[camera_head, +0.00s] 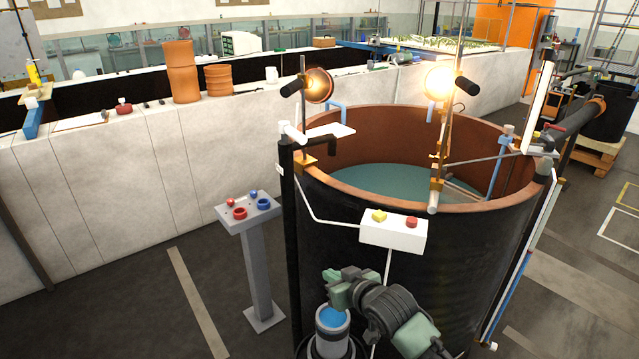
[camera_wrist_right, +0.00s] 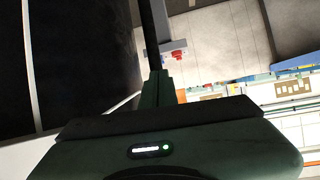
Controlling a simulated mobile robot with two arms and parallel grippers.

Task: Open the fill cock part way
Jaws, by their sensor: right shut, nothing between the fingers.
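A red handle (camera_head: 555,127) sits on the pipework at the right rim of the large round tank (camera_head: 440,262). It may be the fill cock, but it is too small to tell how far it is turned. My right arm comes in at the bottom of the head view, and its green gripper end (camera_head: 350,286) is low in front of the tank, well away from that handle. In the right wrist view my right gripper's fingers (camera_wrist_right: 158,76) are together and empty. My left gripper is not in view.
A grey pedestal (camera_head: 249,211) with red and blue knobs stands left of the tank. A white box (camera_head: 394,233) with yellow and red buttons hangs on the tank's front. Two lamps stand over the rim. A long pale wall (camera_head: 90,190) runs behind. Open floor lies at left.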

